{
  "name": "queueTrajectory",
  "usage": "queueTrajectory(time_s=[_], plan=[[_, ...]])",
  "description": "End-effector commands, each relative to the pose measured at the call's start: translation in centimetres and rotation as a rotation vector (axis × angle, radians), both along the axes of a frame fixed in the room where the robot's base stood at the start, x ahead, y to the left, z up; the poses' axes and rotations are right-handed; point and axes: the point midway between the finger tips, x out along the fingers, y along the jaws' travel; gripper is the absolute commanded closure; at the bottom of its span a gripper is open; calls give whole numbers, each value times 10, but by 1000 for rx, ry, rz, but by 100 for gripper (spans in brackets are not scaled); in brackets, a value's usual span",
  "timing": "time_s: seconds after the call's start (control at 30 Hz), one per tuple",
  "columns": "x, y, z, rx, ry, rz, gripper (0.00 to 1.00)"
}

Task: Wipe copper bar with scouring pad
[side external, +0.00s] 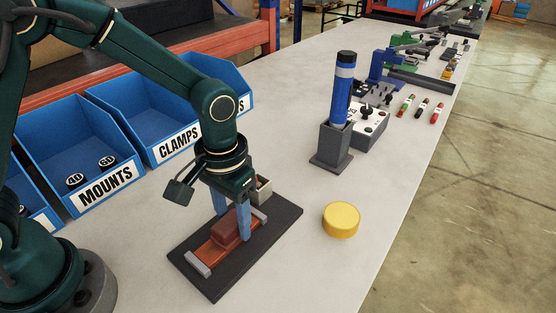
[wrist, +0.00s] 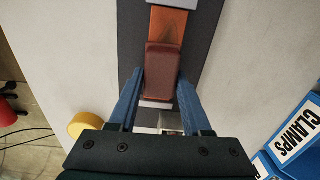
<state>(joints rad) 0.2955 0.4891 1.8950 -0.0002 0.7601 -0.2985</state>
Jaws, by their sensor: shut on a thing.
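The copper bar (side external: 210,257) lies flat on a dark base plate (side external: 207,283), with a grey block at each end. It also shows in the wrist view (wrist: 167,30). The scouring pad (side external: 225,233) is a reddish-brown block resting on or just over the bar; I cannot tell if they touch. In the wrist view the pad (wrist: 161,68) sits between my blue fingers. My gripper (side external: 233,238) is shut on the pad, pointing down. A darker patch shows on the bar beyond the pad in the wrist view.
A small light box (side external: 263,188) stands on the plate's far end. A yellow round container (side external: 341,219) is to the right. A blue light tower (side external: 342,90) stands in a grey holder behind. Blue bins (side external: 75,140) line the left. The front right table is clear.

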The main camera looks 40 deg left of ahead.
Motion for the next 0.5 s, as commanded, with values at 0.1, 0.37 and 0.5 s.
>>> queueTrajectory(time_s=[0.1, 0.37, 0.5], plan=[[13, -1, -2, 0, -10, 1, 100], [32, -2, 0, -1, -11, 0, 100], [36, -3, 1, -2, -14, 1, 100]])
